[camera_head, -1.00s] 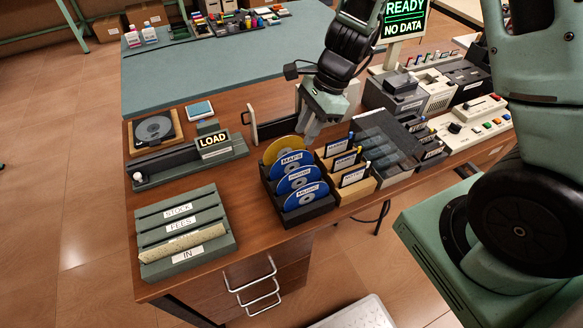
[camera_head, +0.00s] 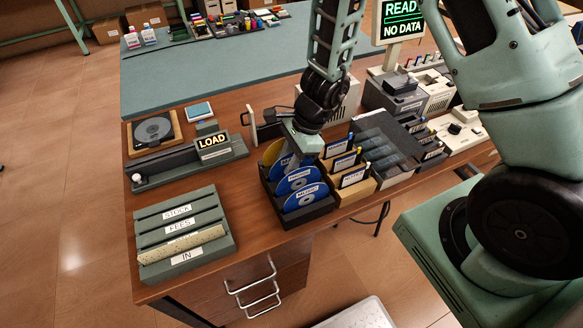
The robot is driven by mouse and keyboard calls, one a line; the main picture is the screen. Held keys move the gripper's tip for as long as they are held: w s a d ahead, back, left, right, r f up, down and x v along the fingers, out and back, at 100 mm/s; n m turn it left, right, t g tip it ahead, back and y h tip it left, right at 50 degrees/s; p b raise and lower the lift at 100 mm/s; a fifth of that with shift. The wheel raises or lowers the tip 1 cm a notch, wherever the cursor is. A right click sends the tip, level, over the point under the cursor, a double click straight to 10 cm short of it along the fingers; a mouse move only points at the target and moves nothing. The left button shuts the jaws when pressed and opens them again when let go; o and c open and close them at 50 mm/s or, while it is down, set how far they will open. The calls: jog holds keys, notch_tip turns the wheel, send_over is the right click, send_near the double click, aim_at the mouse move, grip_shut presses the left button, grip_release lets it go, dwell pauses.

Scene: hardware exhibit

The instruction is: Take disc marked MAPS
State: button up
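A dark disc rack (camera_head: 309,214) on the wooden desk holds several upright discs in a row. A yellow disc (camera_head: 271,153) stands at the back. Behind my gripper is the blue MAPS disc (camera_head: 281,169); its left edge shows and its label is now covered. In front of it stand a blue disc (camera_head: 293,186) with a hard-to-read label and a blue disc that appears marked MUSIC (camera_head: 303,200). My gripper (camera_head: 299,153) points down at the MAPS disc, over the back of the rack. I cannot tell whether its fingers touch the disc, and their opening is hidden.
Labelled floppy holders (camera_head: 356,186) stand close to the right of the rack. An upright panel with a handle (camera_head: 255,124) stands behind.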

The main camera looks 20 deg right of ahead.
grip_shut()
